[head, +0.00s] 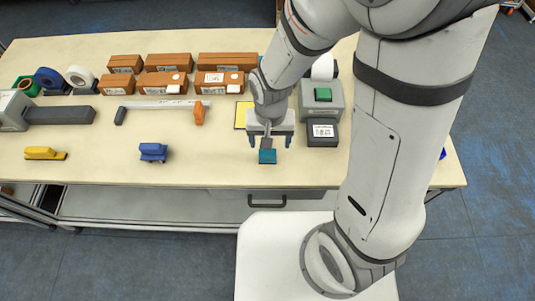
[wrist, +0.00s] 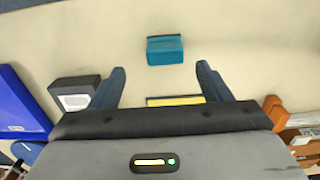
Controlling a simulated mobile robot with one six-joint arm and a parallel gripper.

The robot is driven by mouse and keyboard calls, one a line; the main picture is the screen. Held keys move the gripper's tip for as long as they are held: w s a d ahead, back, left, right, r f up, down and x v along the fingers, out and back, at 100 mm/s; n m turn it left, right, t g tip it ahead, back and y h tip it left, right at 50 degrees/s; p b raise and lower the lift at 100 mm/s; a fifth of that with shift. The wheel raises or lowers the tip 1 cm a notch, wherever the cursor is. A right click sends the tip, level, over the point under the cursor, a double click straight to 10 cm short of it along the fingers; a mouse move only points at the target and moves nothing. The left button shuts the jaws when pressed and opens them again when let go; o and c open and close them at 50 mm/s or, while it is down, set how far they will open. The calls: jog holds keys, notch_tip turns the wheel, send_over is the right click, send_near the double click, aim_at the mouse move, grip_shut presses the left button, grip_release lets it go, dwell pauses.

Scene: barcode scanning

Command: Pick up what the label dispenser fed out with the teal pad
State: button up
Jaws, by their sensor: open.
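The teal pad (head: 267,156) lies near the front edge of the table, a small block with a darker upright part behind it. In the wrist view the teal pad (wrist: 164,52) lies beyond my fingertips, roughly centred between them. My gripper (head: 269,142) is open, pointing down above the table just behind the pad, and nothing shows between its fingers (wrist: 162,75). The grey label dispenser (head: 334,104) with a green button stands to the right. A white printed label (head: 323,130) lies on the dark block in front of it, and also shows in the wrist view (wrist: 74,102).
A yellow-topped piece (head: 241,115) lies behind my gripper. Brown boxes (head: 165,83) with white labels stand at the back. An orange-ended tool (head: 198,113), a blue block (head: 153,152) and a yellow block (head: 43,153) lie to the left. The table between blue block and pad is clear.

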aim_at(267, 152)
jog(key=shift+a+f+p, duration=0.2)
jog(key=shift+f+p, duration=0.1)
jog(key=shift+f, duration=1.4)
jog(key=shift+a+f+p, duration=0.15)
jog(key=shift+f+p, duration=0.15)
jog(key=shift+f, duration=1.35)
jog(key=shift+c, duration=0.2)
jog(key=c, duration=1.1)
jog(key=shift+r, duration=0.15)
jog(key=shift+r+b, duration=0.45)
jog(key=shift+r, duration=4.45)
